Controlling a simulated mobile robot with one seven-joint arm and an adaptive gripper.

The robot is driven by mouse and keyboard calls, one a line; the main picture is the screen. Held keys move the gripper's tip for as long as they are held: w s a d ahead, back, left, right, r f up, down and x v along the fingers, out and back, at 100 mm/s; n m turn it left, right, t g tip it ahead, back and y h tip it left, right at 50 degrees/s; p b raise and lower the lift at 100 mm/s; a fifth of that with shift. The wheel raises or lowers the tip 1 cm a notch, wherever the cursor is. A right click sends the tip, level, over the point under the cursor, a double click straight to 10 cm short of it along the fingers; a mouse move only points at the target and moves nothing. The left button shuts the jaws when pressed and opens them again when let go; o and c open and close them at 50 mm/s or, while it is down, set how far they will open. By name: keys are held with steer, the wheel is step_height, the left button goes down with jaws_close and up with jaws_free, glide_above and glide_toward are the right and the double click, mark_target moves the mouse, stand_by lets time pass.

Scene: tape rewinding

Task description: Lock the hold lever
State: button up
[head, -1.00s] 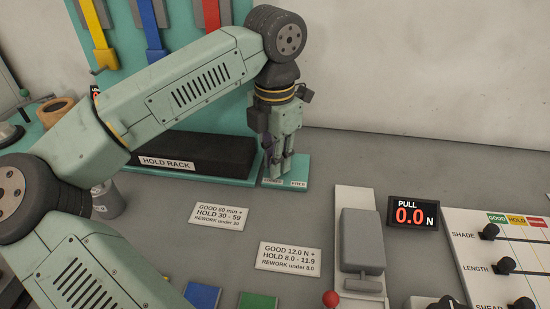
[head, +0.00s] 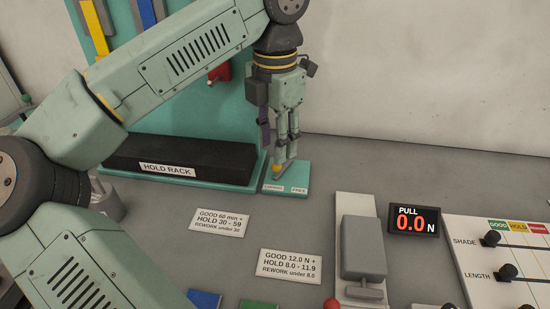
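The hold lever (head: 278,168) is a small part with a yellow top on a teal plate (head: 298,176) at the right end of the hold rack. The plate has two small labels. The right one reads FREE, and the lever stands at the side of the left one, whose text is too small to read surely. My gripper (head: 287,155) points down just above and behind the lever, over the plate. Its fingers are small here, so their opening and any contact with the lever cannot be told.
The black-padded hold rack (head: 190,152) lies left of the plate, below a teal tool panel. In front are label cards (head: 219,222), a grey pull fixture (head: 363,246) and a PULL display (head: 414,219) at 0.0 N. The bench right of the plate is clear.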

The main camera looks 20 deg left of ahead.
step_height(320, 180, up, 6)
steer(key=shift+f, duration=0.1)
steer(key=shift+s+f, duration=0.1)
stand_by(0.5)
